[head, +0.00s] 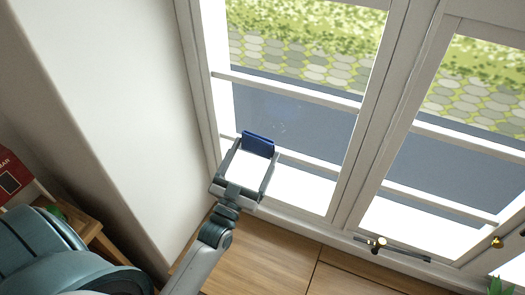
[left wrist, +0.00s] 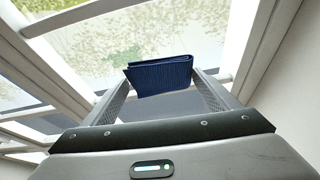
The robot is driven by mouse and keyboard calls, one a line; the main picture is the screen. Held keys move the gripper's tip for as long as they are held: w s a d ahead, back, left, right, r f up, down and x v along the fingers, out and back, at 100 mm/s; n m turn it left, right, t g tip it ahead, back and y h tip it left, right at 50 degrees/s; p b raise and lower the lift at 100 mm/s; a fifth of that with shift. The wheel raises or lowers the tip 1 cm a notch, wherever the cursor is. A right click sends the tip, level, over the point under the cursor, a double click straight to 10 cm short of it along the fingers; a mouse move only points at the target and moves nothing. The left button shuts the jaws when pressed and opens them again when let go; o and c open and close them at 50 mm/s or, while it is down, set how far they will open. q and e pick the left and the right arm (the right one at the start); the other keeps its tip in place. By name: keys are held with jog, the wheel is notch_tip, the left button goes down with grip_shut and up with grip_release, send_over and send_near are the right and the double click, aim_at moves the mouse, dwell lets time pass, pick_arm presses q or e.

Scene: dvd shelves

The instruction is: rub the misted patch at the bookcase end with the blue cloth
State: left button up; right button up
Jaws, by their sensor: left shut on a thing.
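The blue cloth (head: 258,144) is a folded dark-blue pad held between the fingertips of my left gripper (head: 257,151). It also shows in the left wrist view (left wrist: 160,76), where both fingers close on its sides. A faint hazy patch (head: 282,109) with small pale specks is on the window pane, just above and right of the cloth. I cannot tell for sure whether the cloth touches the glass. My right gripper is out of view.
White window bars (head: 290,92) cross the panes. A plain wall (head: 120,100) stands to the left. A wooden surface (head: 270,262) lies below the window, with a metal window handle (head: 378,244) at right. A small wooden stand (head: 85,225) with a red item is at far left.

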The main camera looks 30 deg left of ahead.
pick_arm(q)
jog(key=shift+d, duration=0.1)
jog(key=shift+w+b, duration=0.35)
jog(key=shift+w, duration=1.4)
jog(key=shift+w+a+b, duration=0.2)
jog(key=shift+w+b, duration=0.3)
jog(key=shift+w, duration=0.75)
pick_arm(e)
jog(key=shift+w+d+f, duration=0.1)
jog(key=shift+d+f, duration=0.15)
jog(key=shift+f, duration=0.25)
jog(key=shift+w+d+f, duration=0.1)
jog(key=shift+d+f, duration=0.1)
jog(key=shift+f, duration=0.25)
pick_arm(q)
jog(key=shift+w, duration=0.3)
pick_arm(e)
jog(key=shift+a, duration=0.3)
pick_arm(q)
jog(key=shift+w+a, duration=0.1)
jog(key=shift+w, duration=0.65)
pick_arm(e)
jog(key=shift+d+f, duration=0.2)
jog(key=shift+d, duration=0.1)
